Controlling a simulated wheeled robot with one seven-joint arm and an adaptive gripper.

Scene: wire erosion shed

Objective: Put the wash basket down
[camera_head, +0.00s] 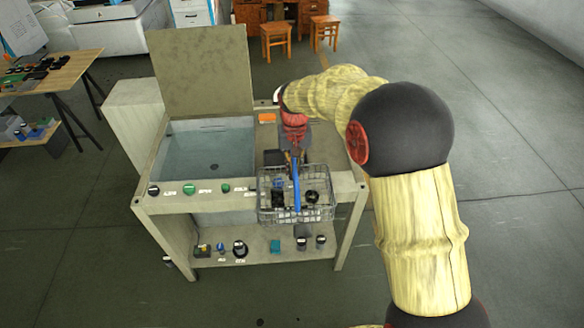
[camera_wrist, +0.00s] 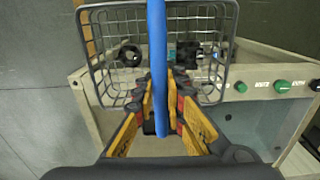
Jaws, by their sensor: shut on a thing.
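The wash basket (camera_head: 264,212) is a grey wire basket with a blue handle. My gripper (camera_head: 292,156) is shut on the blue handle from above. The basket appears in front of the right part of the wash station (camera_head: 150,209), overlapping its front edge; its exact height is hard to tell. Black parts lie inside the basket. In the wrist view, the yellow fingers of my gripper (camera_wrist: 160,112) close around the blue handle, and the wire rim of the basket (camera_wrist: 98,76) fills the upper middle. The basket hangs roughly level.
The station has an open water basin (camera_head: 205,155) with a raised lid behind. Coloured knobs line its front edge, and small parts stand on the lower shelf (camera_head: 215,258). An orange item (camera_head: 267,118) lies on the right worktop. A side table (camera_head: 62,75) stands left.

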